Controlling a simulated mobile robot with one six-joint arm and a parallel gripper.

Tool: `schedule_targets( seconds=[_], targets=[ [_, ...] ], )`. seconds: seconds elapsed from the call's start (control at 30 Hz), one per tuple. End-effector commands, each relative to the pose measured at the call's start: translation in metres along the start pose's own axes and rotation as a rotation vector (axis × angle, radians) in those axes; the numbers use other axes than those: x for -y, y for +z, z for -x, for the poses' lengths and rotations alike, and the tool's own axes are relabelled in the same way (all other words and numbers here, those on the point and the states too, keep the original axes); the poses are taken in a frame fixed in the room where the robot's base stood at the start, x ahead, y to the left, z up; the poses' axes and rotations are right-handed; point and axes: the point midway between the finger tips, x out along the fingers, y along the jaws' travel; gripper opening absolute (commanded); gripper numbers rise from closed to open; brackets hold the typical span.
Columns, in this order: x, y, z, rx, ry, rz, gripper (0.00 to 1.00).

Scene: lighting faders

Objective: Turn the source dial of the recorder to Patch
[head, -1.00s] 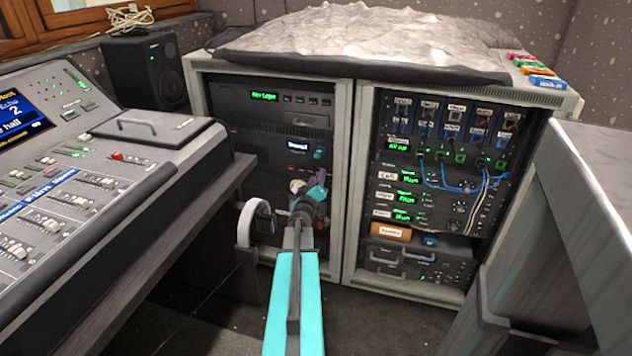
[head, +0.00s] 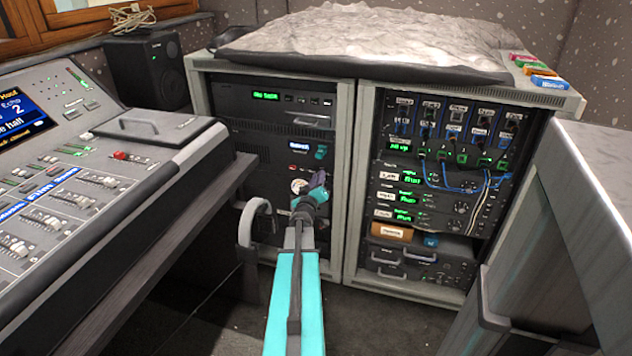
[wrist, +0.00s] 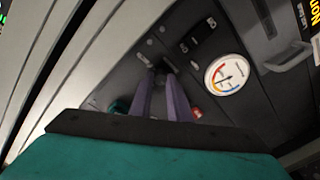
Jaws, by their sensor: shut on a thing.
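The recorder (head: 299,162) is a dark panel low in the left rack, with a small lit display (head: 299,146). My gripper (head: 318,180) is in front of it and covers part of the panel. In the wrist view, the long purple-grey fingers of my gripper (wrist: 164,72) are close together. They are shut on a small dark knob (wrist: 162,65) on the panel, seemingly the source dial. Its pointer and the labels around it are hidden or too small to read.
A white round gauge (wrist: 227,74) with coloured marks, a red button (wrist: 197,113) and a teal knob (wrist: 118,107) are close to the fingers. The mixing desk (head: 80,190) is at left. The right rack (head: 425,180) has patch cables. A grey cabinet (head: 590,190) stands at right.

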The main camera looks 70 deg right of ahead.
Motion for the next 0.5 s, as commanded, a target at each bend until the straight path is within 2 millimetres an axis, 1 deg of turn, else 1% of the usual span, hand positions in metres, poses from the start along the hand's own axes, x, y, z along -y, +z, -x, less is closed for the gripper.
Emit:
schedule_targets(
  seconds=[0.27,0.5],
  targets=[
    [-0.0018,0.0023,-0.0020,-0.010,0.016,-0.195,0.00],
    [-0.0013,0.0031,-0.0017,-0.022,0.028,-0.403,0.00]
  ],
)
